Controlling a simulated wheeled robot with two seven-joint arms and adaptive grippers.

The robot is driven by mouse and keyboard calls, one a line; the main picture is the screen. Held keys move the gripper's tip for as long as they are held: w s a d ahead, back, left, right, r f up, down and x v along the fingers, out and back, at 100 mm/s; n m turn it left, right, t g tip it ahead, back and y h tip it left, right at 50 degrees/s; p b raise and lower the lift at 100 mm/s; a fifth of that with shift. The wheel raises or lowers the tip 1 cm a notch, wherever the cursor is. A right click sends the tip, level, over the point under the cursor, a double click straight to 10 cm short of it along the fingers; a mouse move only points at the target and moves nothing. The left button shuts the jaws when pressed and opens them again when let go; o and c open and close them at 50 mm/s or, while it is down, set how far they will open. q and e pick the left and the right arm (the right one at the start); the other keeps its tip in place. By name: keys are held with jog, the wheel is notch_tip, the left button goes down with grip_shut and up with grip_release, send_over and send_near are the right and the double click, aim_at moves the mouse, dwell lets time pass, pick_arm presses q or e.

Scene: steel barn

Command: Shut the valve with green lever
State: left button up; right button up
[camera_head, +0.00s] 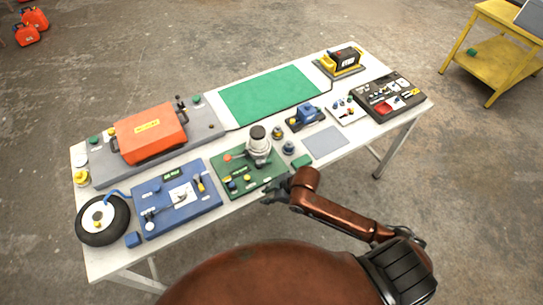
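A green board (222,166) lies at the front middle of the white table, with a grey domed fitting (258,141), a red knob (229,158) and small coloured parts on it. A small green piece (301,161) lies just right of this board. I cannot make out for certain which part is the valve with the green lever. My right gripper (272,194) is dark and small, at the table's front edge by the green board's front right corner. Its fingers are too small to tell open from shut, and I see nothing held. My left gripper is out of view.
On the white table (225,212), a blue board (160,210) and black wheel (103,219) lie left. An orange case (150,132) and green mat (270,93) lie behind. A grey pad (325,143) and dark panel (390,97) lie right. A yellow cart (490,55) stands apart.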

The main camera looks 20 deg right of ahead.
jog(key=w+d+r+n, duration=0.1)
jog(key=w, duration=0.1)
jog(key=w+r+n+g, duration=0.1)
jog(key=w, duration=0.1)
jog(key=w+d+r+n, duration=0.1)
jog(key=w, duration=0.1)
jog(key=shift+d+r, duration=0.25)
jog(key=shift+d, duration=0.1)
send_near(268, 161)
jog(key=shift+n+h, duration=0.3)
jog(key=shift+n, duration=0.1)
jog(key=x, duration=0.8)
jog(key=shift+w+a+f, duration=0.15)
jog(key=shift+a, duration=0.15)
jog(key=shift+c, duration=0.6)
grip_shut()
